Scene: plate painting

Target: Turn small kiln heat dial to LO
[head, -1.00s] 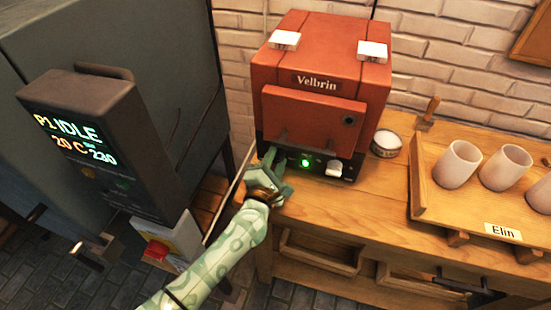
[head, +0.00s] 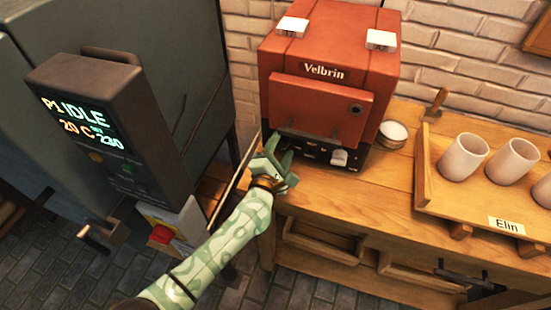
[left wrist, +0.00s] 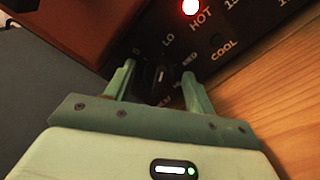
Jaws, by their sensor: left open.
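The small red kiln (head: 318,95), marked Velbrin, stands on the wooden bench. Its black control panel (head: 318,152) runs along the bottom front. My left gripper (head: 277,146) is at the panel's left end and hides the heat dial in the head view. In the left wrist view, the dark heat dial (left wrist: 158,78) sits between the two open fingers (left wrist: 159,80), one on each side. The dial has a short pale mark; which label it points to is unclear. The LO label (left wrist: 168,40) is just above it and MED is to its right. Finger contact cannot be told.
A lamp (left wrist: 190,7) glows red by HOT, above COOL. A white knob (head: 339,157) is further right on the panel. A round tin (head: 393,134) and a tray (head: 424,180) with cups stand to the right. A big grey kiln (head: 150,40) is left.

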